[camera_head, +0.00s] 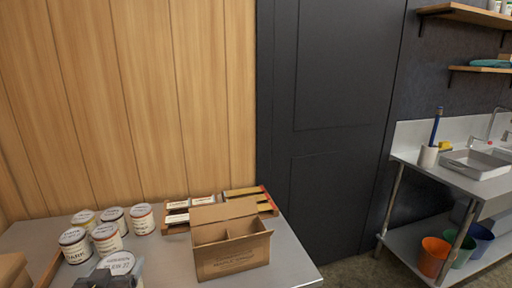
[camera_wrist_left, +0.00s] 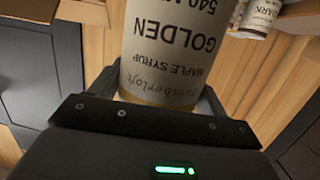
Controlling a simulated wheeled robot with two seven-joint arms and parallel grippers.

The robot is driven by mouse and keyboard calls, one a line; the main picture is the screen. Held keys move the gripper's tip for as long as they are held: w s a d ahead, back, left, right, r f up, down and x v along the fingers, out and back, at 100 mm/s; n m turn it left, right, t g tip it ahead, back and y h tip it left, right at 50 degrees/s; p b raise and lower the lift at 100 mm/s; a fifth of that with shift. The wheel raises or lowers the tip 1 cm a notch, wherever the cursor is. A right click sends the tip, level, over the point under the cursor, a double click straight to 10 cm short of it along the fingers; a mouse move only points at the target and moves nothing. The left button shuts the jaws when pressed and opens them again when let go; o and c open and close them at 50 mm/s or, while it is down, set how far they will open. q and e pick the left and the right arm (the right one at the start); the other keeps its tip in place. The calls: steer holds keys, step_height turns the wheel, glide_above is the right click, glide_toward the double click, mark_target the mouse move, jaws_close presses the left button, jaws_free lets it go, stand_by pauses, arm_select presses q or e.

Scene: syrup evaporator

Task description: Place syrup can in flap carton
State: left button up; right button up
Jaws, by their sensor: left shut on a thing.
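My left gripper (camera_head: 112,280) is at the bottom left of the head view, shut on a syrup can (camera_head: 121,263) with a white label and pale lid. In the left wrist view the can (camera_wrist_left: 178,50) fills the space between the fingers, and its label reads "Golden maple syrup" upside down. The flap carton (camera_head: 232,262) is an open brown cardboard box on the metal table, right of the held can and apart from it. Its back flap stands up and a divider splits the inside; no can shows in it. My right gripper is not in view.
Several other syrup cans (camera_head: 106,239) stand on the table (camera_head: 172,268) behind the held can. A wooden rack (camera_head: 267,205) with small packets lies behind the carton. A brown box (camera_head: 12,270) is at the left edge. Bare tabletop lies between held can and carton.

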arm_select(q)
steer(key=s+d+f+m+h, duration=0.1)
steer(key=d+f+m+h, duration=0.1)
steer(key=d, duration=1)
steer(key=shift+t+h, duration=0.3)
steer(key=shift+h, duration=0.5)
steer(key=shift+s+a, duration=0.1)
